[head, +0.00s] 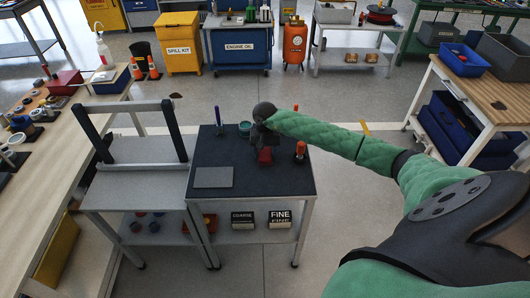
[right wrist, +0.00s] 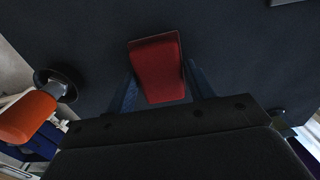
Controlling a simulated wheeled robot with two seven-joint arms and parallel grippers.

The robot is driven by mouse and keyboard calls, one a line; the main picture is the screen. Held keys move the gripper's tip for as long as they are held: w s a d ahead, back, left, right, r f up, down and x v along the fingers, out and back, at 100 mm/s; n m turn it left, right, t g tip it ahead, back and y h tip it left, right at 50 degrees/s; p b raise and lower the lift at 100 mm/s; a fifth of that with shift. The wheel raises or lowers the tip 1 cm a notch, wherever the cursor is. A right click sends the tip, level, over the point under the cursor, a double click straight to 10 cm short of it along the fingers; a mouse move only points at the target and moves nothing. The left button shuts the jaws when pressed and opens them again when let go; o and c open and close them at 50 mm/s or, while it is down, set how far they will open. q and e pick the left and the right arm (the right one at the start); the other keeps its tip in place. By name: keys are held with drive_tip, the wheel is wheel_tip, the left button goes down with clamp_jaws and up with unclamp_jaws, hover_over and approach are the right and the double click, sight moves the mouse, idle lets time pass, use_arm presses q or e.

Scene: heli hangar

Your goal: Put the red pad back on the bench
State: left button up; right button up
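The red pad (head: 264,156) is at the dark top of the small cart (head: 280,183), right of its middle. In the right wrist view the red pad (right wrist: 158,68) lies between the two fingers of my right gripper (right wrist: 160,80). The fingertips come close to its sides, but I cannot tell whether they press on it. In the head view my right gripper (head: 263,138) points down right behind the pad, partly hidden by its own wrist. I cannot tell whether the pad touches the cart top. My left gripper is not in view. A long bench (head: 75,135) with a pale top runs along the left.
An orange-topped item (head: 300,149) stands close to the pad's right. A blue upright item (head: 218,118), a teal round item (head: 245,128) and a grey plate (head: 213,177) are also on the cart. A dark upright frame (head: 173,130) stands left. The bench holds a red box (head: 66,82) and several small items.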

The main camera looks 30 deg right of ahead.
sight(265, 153)
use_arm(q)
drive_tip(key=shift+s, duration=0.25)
use_arm(e)
drive_tip(key=shift+o, duration=1.1)
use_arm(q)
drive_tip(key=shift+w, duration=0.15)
use_arm(e)
drive_tip(key=shift+r, duration=0.45)
wheel_tip(265, 153, up, 6)
drive_tip(key=b, duration=0.3)
drive_tip(key=shift+r, duration=0.1)
use_arm(q)
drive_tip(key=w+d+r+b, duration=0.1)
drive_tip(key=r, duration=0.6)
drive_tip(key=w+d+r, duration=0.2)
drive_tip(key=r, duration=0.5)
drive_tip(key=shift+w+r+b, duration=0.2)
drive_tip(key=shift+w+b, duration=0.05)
drive_tip(key=shift+b, duration=0.15)
use_arm(e)
wheel_tip(265, 153, up, 5)
drive_tip(key=shift+r, duration=0.1)
drive_tip(key=shift+a, duration=0.1)
